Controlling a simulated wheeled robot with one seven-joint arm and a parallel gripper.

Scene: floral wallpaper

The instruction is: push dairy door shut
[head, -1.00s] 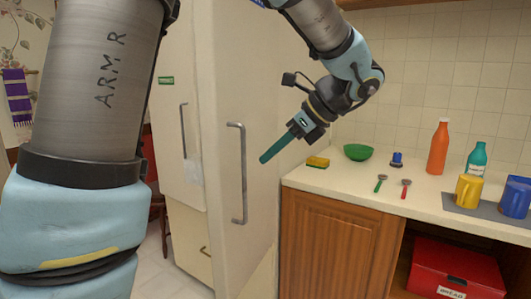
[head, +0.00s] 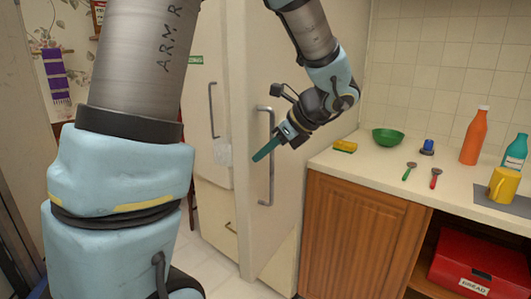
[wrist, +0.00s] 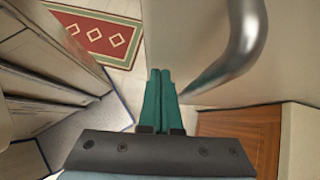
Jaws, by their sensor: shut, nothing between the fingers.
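A tall cream door (head: 315,150) with a long vertical silver handle (head: 271,185) stands in the middle of the head view, its narrow left edge showing. Behind it to the left is another cream front (head: 205,140) with its own handle (head: 212,108) and a partly hidden green label (head: 196,60). I cannot read which is the dairy door. My gripper (head: 257,157) is shut and empty, its teal fingers overlapping the near handle in the picture. In the wrist view the fingertips (wrist: 160,73) are beside a silver handle (wrist: 235,55), apparently not touching it.
A counter (head: 380,170) on the right holds a yellow sponge (head: 345,146), green bowl (head: 388,138), orange bottle (head: 474,138) and yellow mug (head: 502,185). A red bread box (head: 475,255) sits below. A red patterned rug (wrist: 95,35) lies on the floor in the wrist view.

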